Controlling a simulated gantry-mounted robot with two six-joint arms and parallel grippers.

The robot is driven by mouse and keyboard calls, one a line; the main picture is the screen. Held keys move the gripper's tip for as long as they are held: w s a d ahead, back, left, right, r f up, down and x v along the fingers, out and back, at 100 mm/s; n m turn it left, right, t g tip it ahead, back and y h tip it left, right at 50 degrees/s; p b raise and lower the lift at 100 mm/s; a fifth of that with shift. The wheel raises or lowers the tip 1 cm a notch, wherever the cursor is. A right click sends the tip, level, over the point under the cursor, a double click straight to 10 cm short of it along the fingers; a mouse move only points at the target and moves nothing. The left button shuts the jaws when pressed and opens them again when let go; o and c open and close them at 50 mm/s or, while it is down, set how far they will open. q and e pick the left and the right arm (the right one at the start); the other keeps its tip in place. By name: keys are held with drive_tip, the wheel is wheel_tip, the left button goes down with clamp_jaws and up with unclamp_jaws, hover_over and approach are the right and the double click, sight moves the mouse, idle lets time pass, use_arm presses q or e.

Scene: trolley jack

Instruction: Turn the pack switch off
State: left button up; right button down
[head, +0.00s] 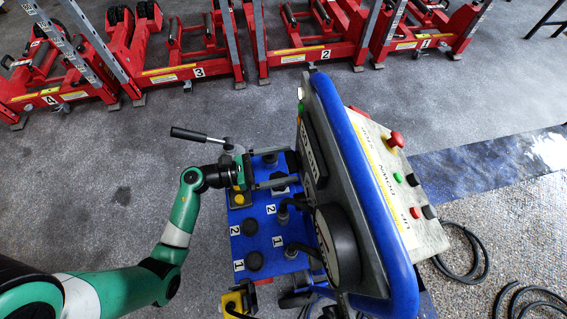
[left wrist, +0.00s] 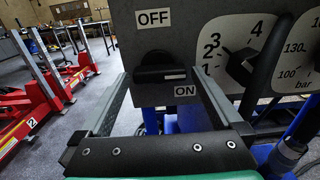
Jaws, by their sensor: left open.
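The pack switch (left wrist: 160,68) is a black rotary knob on a dark grey panel in the left wrist view. An OFF label (left wrist: 154,18) is above it and an ON label (left wrist: 186,91) is at its lower right. The knob's bar lies roughly level, and its white mark points right, near ON. My left gripper (left wrist: 162,76) is open, with one finger on each side of the knob; I cannot tell whether either touches it. In the head view my left gripper (head: 277,177) is over the blue trolley, and the switch face is hidden. My right gripper is not in view.
A dial (left wrist: 240,55) numbered up to 4 and a pressure gauge (left wrist: 300,62) are right of the switch. The blue trolley (head: 262,220) carries numbered sockets with plugged cables and a button box (head: 400,190). Red numbered jacks (head: 190,70) stand behind; open floor lies left.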

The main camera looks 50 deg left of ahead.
use_arm(q)
drive_tip(key=shift+c, duration=0.2)
drive_tip(key=c, duration=1.2)
drive_tip(key=n+p, duration=0.4)
drive_tip(key=n, duration=0.2)
drive_tip(key=n+p, duration=0.4)
drive_tip(key=n, duration=0.2)
drive_tip(key=n+p, duration=0.4)
drive_tip(key=n, duration=0.1)
drive_tip(key=shift+d+r+n, duration=0.1)
drive_tip(key=shift+r+n, duration=0.25)
drive_tip(key=shift+n, duration=0.35)
